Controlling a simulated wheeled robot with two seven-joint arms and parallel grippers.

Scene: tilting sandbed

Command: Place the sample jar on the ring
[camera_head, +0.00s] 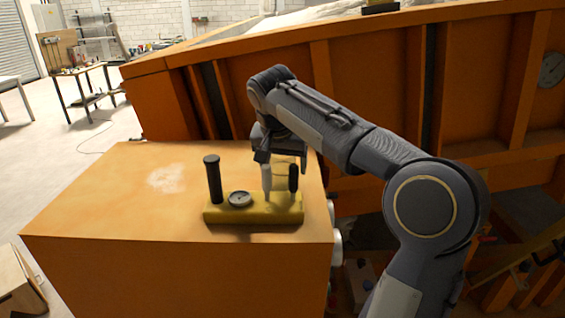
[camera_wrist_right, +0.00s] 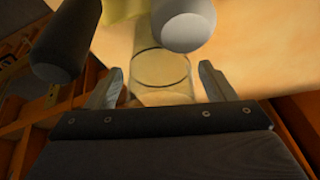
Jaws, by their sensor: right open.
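The sample jar (camera_head: 284,172) is a clear, yellowish glass cylinder near the right end of a yellow block (camera_head: 225,213) on the orange cabinet. My right gripper (camera_head: 278,155) is at the jar, partly hidden by its own wrist. In the right wrist view the jar (camera_wrist_right: 162,75) shows between the two spread fingers of the gripper (camera_wrist_right: 159,88); contact cannot be told. A pale, slightly irregular whitish patch (camera_head: 167,179) lies on the cabinet top to the left; I cannot tell whether it is the ring. My left gripper is out of view.
The yellow block also carries a black upright cylinder (camera_head: 213,179), a round metal piece (camera_head: 239,199), a pale slim piece (camera_head: 267,184) and a short black piece (camera_head: 293,178). The orange sandbed frame (camera_head: 378,75) rises behind. The cabinet's left top (camera_head: 100,210) is clear.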

